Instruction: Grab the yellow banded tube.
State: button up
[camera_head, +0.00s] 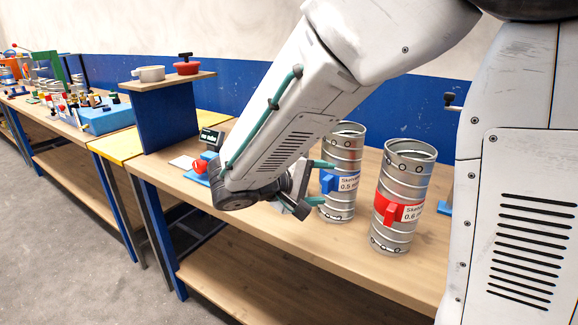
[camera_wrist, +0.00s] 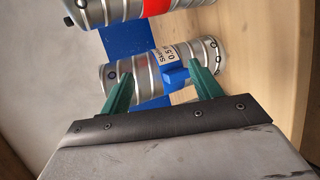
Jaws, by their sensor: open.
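Two upright spiral metal tubes stand on the wooden bench, one with a blue band and one with a red band; no yellow-banded tube shows in either view. My gripper (camera_head: 323,184) is open and empty, its green fingers pointing at the blue-banded tube (camera_head: 344,148). In the wrist view my gripper (camera_wrist: 157,82) has one finger to each side of the blue clamp, along the length of the blue-banded tube (camera_wrist: 143,70). I cannot tell whether the fingers touch it. The red-banded tube (camera_head: 407,177) stands to its right and is partly visible in the wrist view (camera_wrist: 100,10).
The wooden bench (camera_head: 300,238) has free room in front of the tubes. A small black display (camera_head: 211,138) sits behind my arm. A cluttered bench lies far left.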

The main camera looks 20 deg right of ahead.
jog(key=w+a+f+n+t, duration=0.4)
jog(key=w+a+t, duration=0.4)
jog(key=w+a, duration=0.25)
jog(key=shift+h, duration=0.3)
jog(key=x, duration=0.4)
jog(key=f+x, duration=0.1)
jog(key=x, duration=0.1)
jog(key=shift+w+d, duration=0.2)
jog(key=shift+d, duration=0.1)
jog(key=c, duration=1.4)
